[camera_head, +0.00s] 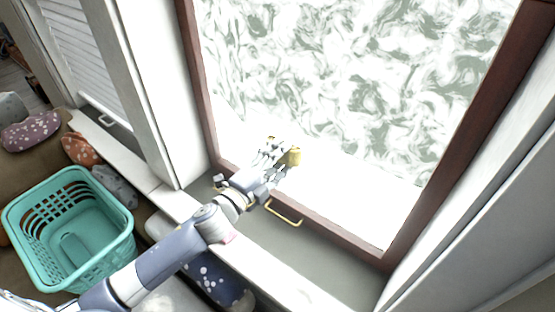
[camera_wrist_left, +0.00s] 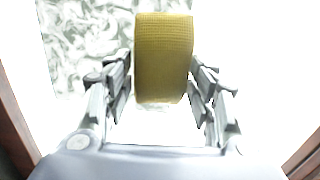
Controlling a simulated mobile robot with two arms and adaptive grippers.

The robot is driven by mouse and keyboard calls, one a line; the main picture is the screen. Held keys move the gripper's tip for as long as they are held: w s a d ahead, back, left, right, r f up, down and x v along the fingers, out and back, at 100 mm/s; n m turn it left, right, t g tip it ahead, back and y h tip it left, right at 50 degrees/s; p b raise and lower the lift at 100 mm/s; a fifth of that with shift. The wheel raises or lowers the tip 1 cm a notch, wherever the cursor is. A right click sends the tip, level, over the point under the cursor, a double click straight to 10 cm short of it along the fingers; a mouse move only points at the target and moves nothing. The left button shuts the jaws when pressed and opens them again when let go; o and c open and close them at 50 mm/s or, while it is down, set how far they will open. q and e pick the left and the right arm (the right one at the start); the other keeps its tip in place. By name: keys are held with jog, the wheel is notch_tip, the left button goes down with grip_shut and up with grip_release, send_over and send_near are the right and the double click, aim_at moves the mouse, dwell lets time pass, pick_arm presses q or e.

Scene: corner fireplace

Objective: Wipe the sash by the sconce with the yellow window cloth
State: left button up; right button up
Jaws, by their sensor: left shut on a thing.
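The yellow window cloth (camera_head: 294,157), a folded waffle-textured pad, is in my left gripper (camera_head: 277,157), which is shut on it. In the left wrist view the cloth (camera_wrist_left: 164,58) stands between the two fingers. The sash is a large pane in a dark red-brown frame (camera_head: 405,235); its glass (camera_head: 350,70) carries white and grey-green swirls, with a plain white band along the bottom. The gripper and cloth are in front of the lower left of the pane; I cannot tell whether the cloth touches it. No sconce is recognisable. My right gripper is out of view.
A brass handle (camera_head: 284,213) is at the bottom of the sash, close below my left gripper. A teal basket (camera_head: 70,258) stands at the lower left, beside several cushions (camera_head: 30,131). A white louvred shutter (camera_head: 80,50) is at the upper left. A pale sill runs under the window.

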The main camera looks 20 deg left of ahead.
aim_at(293, 165)
pick_arm(q)
jog(key=shift+x, duration=0.8)
jog(key=shift+d, duration=0.1)
jog(key=shift+s+d+p, duration=0.2)
jog(key=shift+s+d, duration=0.2)
jog(key=shift+d, duration=0.45)
jog(key=shift+s+d+p, duration=0.15)
jog(key=shift+s+d, duration=0.2)
jog(key=shift+d, duration=0.55)
jog(key=shift+w+d+r, duration=0.1)
jog(key=shift+d, duration=0.05)
jog(key=shift+w+a+r, duration=0.1)
jog(key=shift+w+a, duration=0.15)
jog(key=shift+a, duration=0.4)
jog(key=shift+w+a+f, duration=0.1)
jog(key=shift+w+a, duration=0.15)
jog(key=shift+a, duration=0.45)
jog(key=shift+w+a+r, duration=0.1)
jog(key=shift+w+a, duration=0.15)
jog(key=shift+a, duration=0.4)
